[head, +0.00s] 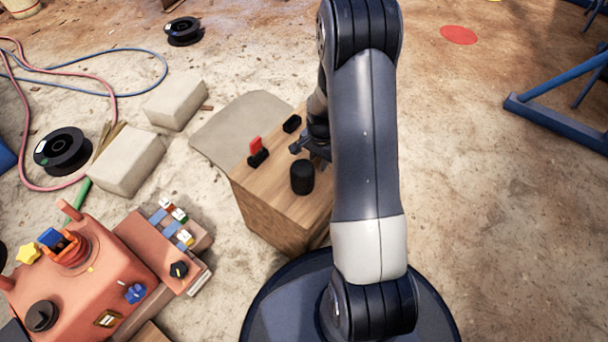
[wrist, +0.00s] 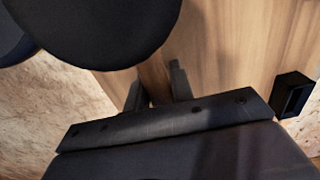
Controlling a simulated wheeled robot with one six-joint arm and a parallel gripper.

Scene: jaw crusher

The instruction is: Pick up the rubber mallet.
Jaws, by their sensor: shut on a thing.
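The rubber mallet has a thick black head (head: 302,178) at the front of the wooden block's top. The head is large and close at the upper left of the wrist view (wrist: 95,30). My gripper (head: 312,148) is just behind the head, low over the block. In the wrist view my gripper's fingers (wrist: 158,88) stand on either side of the brown wooden handle (wrist: 154,80) and are shut on it. My arm hides part of the handle and the block's right side in the head view. I cannot tell whether the mallet touches the block.
The wooden block (head: 262,212) also carries a red piece in a black holder (head: 257,157) and a small black holder (head: 291,124). An orange machine (head: 75,275) stands at lower left. Pale blocks (head: 128,160), a black spool (head: 62,151) and hoses lie left. The right floor is mostly clear.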

